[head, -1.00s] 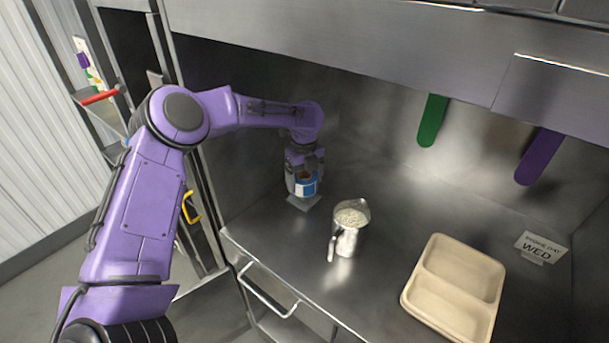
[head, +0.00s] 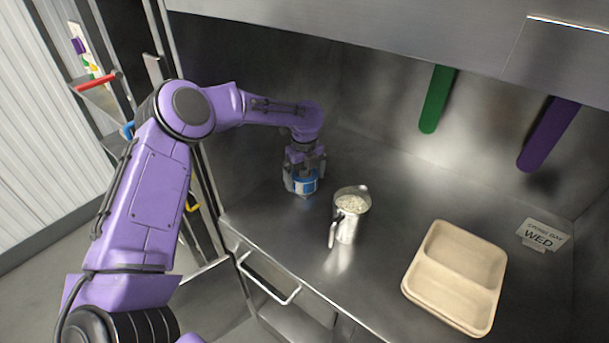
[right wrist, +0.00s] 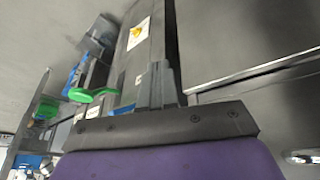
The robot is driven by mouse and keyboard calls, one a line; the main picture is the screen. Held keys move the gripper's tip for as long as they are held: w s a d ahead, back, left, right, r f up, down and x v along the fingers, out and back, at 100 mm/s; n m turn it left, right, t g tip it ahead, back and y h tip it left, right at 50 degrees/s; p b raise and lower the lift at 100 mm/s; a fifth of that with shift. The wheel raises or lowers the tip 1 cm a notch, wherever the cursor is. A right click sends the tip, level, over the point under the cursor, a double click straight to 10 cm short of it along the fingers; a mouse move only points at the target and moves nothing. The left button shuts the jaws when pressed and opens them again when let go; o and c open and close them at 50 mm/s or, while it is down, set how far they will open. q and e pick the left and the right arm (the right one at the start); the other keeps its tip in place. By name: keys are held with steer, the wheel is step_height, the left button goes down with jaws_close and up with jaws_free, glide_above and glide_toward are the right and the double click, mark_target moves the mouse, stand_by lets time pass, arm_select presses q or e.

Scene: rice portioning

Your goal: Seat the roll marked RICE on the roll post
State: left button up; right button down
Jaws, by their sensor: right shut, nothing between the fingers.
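A small roll with a blue and white label (head: 306,186) stands upright at the back left of the steel counter; its lettering is too small to read. My left gripper (head: 304,178) is right over the roll, with its fingers on either side. I cannot tell whether they press on it. The roll post is not visible; the roll and gripper cover that spot. My right gripper (right wrist: 158,88) is shut and empty in the right wrist view, away from the counter.
A metal jug of rice (head: 350,206) stands right of the roll. A beige two-compartment tray (head: 405,288) lies at the front right, near a WED card (head: 540,236). Green (head: 436,100) and purple (head: 548,135) strips hang at the back wall. Counter between jug and tray is clear.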

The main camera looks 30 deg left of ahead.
arm_select(q)
steer(key=shift+r, duration=0.1)
step_height(320, 180, up, 10)
steer(key=shift+f+b, duration=0.2)
steer(key=shift+b, duration=0.65)
steer(key=shift+r, duration=0.4)
